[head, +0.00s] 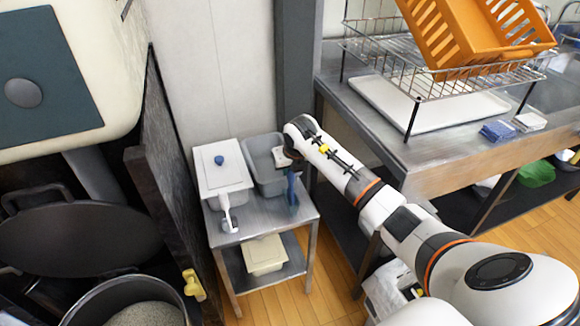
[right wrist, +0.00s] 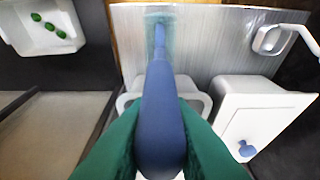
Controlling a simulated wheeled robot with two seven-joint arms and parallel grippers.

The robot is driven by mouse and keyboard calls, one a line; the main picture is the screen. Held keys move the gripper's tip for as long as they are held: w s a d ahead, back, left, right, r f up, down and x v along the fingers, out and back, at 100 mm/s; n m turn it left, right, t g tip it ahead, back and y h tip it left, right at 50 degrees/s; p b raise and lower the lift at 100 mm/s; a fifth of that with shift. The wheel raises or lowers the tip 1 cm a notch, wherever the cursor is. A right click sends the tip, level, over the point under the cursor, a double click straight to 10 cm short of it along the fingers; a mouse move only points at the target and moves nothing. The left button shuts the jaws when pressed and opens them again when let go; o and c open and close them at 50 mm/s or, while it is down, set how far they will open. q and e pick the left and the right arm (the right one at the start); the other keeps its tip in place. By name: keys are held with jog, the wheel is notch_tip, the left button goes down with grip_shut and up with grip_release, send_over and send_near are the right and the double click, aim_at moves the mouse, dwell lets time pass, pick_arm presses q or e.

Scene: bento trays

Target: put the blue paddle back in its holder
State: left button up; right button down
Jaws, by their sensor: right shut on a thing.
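The blue paddle (head: 292,188) hangs roughly upright from my right gripper (head: 290,163), above the front right of a small metal cart. In the right wrist view its dark blue handle (right wrist: 162,115) is between my green fingers (right wrist: 162,140), which are shut on it. Its far end looks teal and see-through against the metal; I cannot tell whether it touches the cart top or sits in a holder. A white paddle (head: 225,202) stands in a small holder (head: 230,224) at the cart's front left. My left gripper is not in view.
On the cart (head: 252,218) stand a white lidded box (head: 222,172) with a blue knob and a grey tub (head: 263,178), close behind the paddle. A dark panel (head: 170,170) borders the left. A metal counter (head: 425,160) with a dish rack is at right.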

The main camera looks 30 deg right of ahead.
jog(key=shift+f+b, duration=0.7)
jog(key=shift+f, duration=0.4)
jog(key=c, duration=1.3)
grip_release()
jog(key=shift+o, duration=0.6)
jog(key=o, duration=0.5)
jog(key=shift+r+p, duration=3.7)
jog(key=shift+r, duration=1.4)
